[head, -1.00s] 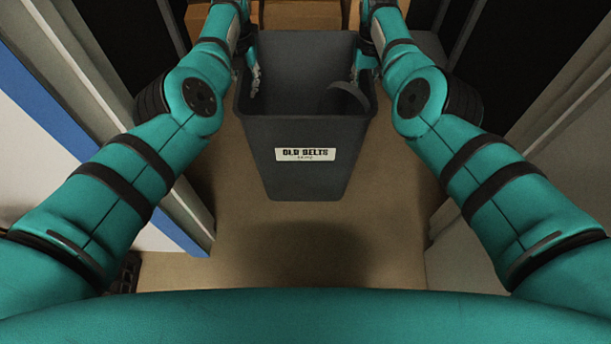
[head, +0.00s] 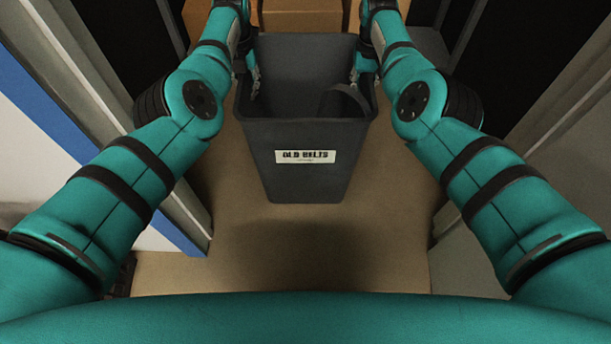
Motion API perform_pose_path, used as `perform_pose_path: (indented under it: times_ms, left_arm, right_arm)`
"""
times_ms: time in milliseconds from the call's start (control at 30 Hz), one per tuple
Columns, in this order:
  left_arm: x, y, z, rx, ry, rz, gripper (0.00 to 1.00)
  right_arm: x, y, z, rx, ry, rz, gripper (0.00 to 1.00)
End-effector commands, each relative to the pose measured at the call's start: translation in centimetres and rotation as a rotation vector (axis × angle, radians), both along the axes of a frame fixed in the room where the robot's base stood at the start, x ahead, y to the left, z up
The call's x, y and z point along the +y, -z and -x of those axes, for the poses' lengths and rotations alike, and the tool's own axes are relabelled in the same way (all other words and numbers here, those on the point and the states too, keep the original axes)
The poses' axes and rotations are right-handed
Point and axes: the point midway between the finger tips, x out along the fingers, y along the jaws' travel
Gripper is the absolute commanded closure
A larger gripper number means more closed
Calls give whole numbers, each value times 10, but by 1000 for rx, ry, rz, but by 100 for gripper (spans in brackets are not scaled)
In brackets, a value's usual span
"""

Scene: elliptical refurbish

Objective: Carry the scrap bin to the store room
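The scrap bin (head: 306,178) is a dark grey, open-topped tub in the upper middle of the head view, with a white label reading "OLD BELTS". A dark curved piece, likely a belt, shows inside at its right. My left gripper (head: 254,84) is at the bin's left rim, with finger parts showing inside the wall. My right gripper (head: 362,78) is at the right rim, partly hidden by the arm and rim. Both appear shut on the rim. The bin hangs upright between my arms, with its shadow on the floor apart from its base.
Cardboard boxes (head: 302,15) stand beyond the bin. Dark shelving or openings flank both sides. A wall edge with a blue stripe (head: 60,105) is close on the left, and a grey frame (head: 452,225) is on the right. The brown floor (head: 330,265) between is clear.

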Motion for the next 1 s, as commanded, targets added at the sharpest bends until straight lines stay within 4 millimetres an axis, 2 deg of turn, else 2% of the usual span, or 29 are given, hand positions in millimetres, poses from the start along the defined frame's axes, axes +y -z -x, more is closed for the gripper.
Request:
perform_pose_path:
  times_ms: [33,233,433,700,867,1000]
  left_arm:
    - [7,0,-3,-10,-8,-12,100]
    - [7,11,-3,-10,-8,-12,100]
    - [5,13,-1,-3,-5,-8,72]
    - [2,13,0,-1,-2,-4,71]
    - [0,0,-2,-5,-2,-2,71]
    - [0,-28,-2,-7,-3,-1,71]
  right_arm:
    - [-7,1,-3,-9,7,12,100]
    - [-7,11,-3,-9,7,12,100]
    - [-5,13,-1,-2,4,9,72]
    - [-2,13,0,-1,2,4,71]
    - [-1,13,0,0,1,3,71]
    - [-1,13,0,0,1,3,71]
